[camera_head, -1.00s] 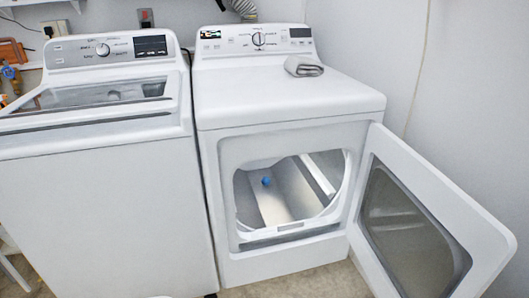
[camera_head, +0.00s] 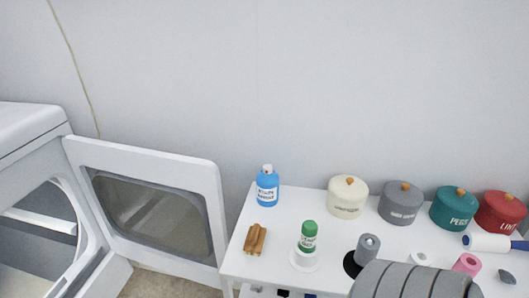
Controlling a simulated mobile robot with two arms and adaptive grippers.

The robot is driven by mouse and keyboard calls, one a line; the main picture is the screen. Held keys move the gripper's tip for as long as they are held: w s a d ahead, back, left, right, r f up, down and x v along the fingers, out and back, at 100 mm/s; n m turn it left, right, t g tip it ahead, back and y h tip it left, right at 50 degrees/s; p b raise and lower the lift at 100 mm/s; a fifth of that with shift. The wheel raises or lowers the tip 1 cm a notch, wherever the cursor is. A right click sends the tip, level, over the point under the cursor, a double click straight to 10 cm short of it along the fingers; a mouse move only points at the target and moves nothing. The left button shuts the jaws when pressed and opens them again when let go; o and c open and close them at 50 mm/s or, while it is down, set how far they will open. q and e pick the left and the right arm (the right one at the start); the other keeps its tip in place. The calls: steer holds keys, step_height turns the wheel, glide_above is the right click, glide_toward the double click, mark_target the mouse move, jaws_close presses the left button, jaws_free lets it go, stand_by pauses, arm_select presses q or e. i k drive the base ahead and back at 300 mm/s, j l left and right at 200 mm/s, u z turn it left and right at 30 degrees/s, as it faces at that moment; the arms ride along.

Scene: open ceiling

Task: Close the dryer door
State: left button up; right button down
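The dryer (camera_head: 30,140) is at the left edge of the head view, with only its right part in the frame. Its door (camera_head: 205,182) stands wide open, swung out to the right on its hinge side, with its dark window facing me. The door's outer edge is close to the left side of a white table. The drum opening (camera_head: 40,225) is partly visible and uncovered. Neither of my grippers can be made out.
The white table (camera_head: 232,262) to the right holds a blue bottle (camera_head: 267,188), a green-capped container (camera_head: 308,236), brown clothespins (camera_head: 255,239), lidded canisters (camera_head: 348,198) and spools (camera_head: 367,248). A plain wall stands behind. A little floor (camera_head: 150,284) shows below the door.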

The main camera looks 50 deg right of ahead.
mark_target(197, 180)
steer(key=j+z, duration=0.15)
steer(key=z, duration=0.3)
steer(key=k+j+z, duration=0.15)
steer(key=z, duration=0.3)
